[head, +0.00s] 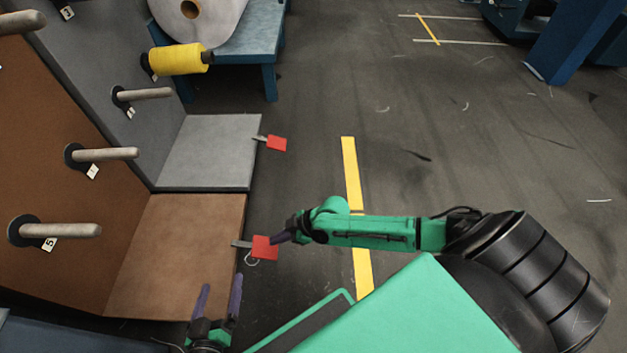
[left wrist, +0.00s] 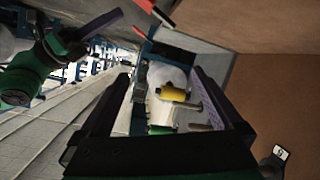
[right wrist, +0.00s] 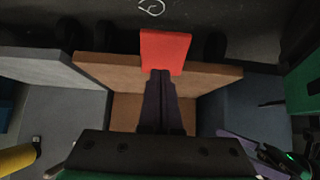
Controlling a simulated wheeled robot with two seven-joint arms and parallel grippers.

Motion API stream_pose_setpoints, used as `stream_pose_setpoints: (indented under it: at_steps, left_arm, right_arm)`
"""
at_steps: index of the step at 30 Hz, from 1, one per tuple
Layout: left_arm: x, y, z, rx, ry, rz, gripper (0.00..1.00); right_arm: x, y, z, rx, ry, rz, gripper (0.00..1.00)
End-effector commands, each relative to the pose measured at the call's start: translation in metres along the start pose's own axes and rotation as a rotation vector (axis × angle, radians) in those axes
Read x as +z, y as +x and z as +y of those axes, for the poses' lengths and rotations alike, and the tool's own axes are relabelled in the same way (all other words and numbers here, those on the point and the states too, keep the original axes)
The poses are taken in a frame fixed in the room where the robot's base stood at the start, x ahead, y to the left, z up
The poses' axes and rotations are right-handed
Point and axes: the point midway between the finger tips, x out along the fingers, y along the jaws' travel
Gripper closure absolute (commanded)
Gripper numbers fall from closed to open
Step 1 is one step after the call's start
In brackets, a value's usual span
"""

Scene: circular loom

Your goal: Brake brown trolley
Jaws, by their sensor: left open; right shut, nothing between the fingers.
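The brown trolley (head: 178,250) stands at the left, with a flat brown base and an upright brown panel (head: 50,170) carrying pegs. A red brake pedal (head: 264,248) sticks out from the base's right edge on a grey lever. My right gripper (head: 277,239) is shut and empty, its fingertips at the red pedal. In the right wrist view the shut fingers (right wrist: 161,85) overlap the lower part of the red pedal (right wrist: 166,50); whether they press it I cannot tell. My left gripper (head: 220,300) is open and empty over the brown base's front right corner.
A grey trolley (head: 210,150) with its own red pedal (head: 276,143) adjoins behind. A yellow spool (head: 180,59) sits on a peg there. A blue table (head: 262,45) stands further back. A dark blue panel (head: 60,330) is at the front left. Floor right of the trolleys is open, with a yellow line (head: 352,180).

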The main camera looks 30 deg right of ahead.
Motion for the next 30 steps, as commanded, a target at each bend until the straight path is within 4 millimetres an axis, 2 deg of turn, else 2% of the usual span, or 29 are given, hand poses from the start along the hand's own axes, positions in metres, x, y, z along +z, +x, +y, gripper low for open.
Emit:
stream_pose_setpoints:
  at_steps: [2,5,9,15,30]
  left_arm:
    - [0.012,-0.01,0.003,-0.004,-0.014,-0.055,0.0]
    - [-0.001,-0.011,0.007,-0.001,-0.006,-0.057,0.0]
    - [-0.005,-0.013,0.008,0.0,-0.002,-0.071,0.0]
    - [-0.006,-0.013,0.009,0.0,-0.001,-0.074,0.0]
    - [-0.006,-0.013,0.009,0.001,-0.001,-0.074,0.0]
  right_arm:
    - [-0.005,-0.007,-0.001,0.001,0.0,0.0,1.0]
    - [0.007,-0.034,0.0,0.001,-0.001,-0.005,1.0]
    - [0.022,-0.064,0.0,0.0,-0.001,-0.005,1.0]
    - [0.034,-0.091,0.0,0.001,0.0,-0.001,1.0]
    - [0.035,-0.095,0.0,0.001,0.0,0.001,1.0]
